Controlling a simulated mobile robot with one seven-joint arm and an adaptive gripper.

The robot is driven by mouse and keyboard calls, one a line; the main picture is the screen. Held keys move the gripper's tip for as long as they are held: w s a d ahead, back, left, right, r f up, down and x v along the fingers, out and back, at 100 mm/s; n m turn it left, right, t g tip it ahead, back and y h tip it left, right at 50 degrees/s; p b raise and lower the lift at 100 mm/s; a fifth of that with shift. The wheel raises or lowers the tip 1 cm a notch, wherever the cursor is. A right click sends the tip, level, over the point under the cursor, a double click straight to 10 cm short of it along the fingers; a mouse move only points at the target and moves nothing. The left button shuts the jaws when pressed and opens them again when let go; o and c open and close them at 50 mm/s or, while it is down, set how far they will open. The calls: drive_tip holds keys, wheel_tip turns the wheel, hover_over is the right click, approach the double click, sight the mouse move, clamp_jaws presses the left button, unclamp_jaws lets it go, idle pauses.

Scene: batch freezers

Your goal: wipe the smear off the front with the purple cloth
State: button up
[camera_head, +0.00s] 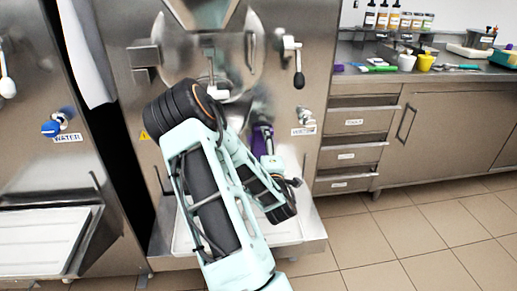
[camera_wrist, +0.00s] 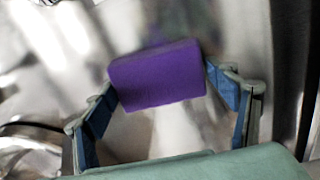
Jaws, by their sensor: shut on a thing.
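The purple cloth (camera_wrist: 157,76) is a folded block between the fingers of my gripper (camera_wrist: 160,88) in the wrist view. Both blue-padded fingertips meet its sides, and my gripper is shut on it. In the head view, part of the purple cloth (camera_head: 262,139) shows beside my arm, close to the steel front (camera_head: 275,98) of the middle machine. In the wrist view the steel front (camera_wrist: 240,28) lies behind the cloth, with blurred reflections. I cannot make out the smear for certain.
A black-handled lever (camera_head: 298,70) and a tap (camera_head: 305,117) stick out right of my arm. A tray (camera_head: 285,232) lies below. Another machine with a blue water tap (camera_head: 52,129) stands left. A counter (camera_head: 440,72) with cups and bottles stands right, with clear floor before it.

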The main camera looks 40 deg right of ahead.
sight(247, 141)
drive_tip(key=shift+s+d+b, duration=0.2)
drive_tip(key=shift+s+d, duration=0.15)
drive_tip(key=shift+d, duration=0.25)
drive_tip(key=shift+s+d+b, duration=0.15)
drive_tip(key=shift+s+d, duration=0.15)
drive_tip(key=shift+d, duration=0.25)
drive_tip(key=shift+s+d+b, duration=0.35)
drive_tip(key=shift+s+d, duration=0.1)
drive_tip(key=shift+d, duration=0.25)
drive_tip(key=shift+s+d+b, duration=0.3)
drive_tip(key=shift+s+d, duration=0.1)
drive_tip(key=shift+d, duration=0.3)
drive_tip(key=shift+w, duration=0.1)
drive_tip(key=shift+w+a+b, duration=0.3)
drive_tip(key=shift+w+a, duration=0.2)
drive_tip(key=shift+a, duration=0.35)
drive_tip(key=shift+w+a+b, duration=0.15)
drive_tip(key=shift+w+a, duration=0.25)
drive_tip(key=shift+a, duration=0.4)
drive_tip(key=shift+w+a+b, duration=0.15)
drive_tip(key=shift+w+a, duration=0.3)
drive_tip(key=shift+a, duration=0.3)
drive_tip(key=shift+w+a+b, duration=0.15)
drive_tip(key=shift+w+a, duration=0.25)
drive_tip(key=shift+a, duration=0.4)
drive_tip(key=shift+w+a, duration=0.5)
drive_tip(key=shift+a, duration=0.25)
drive_tip(key=shift+w+a, duration=0.5)
drive_tip(key=shift+a, duration=0.2)
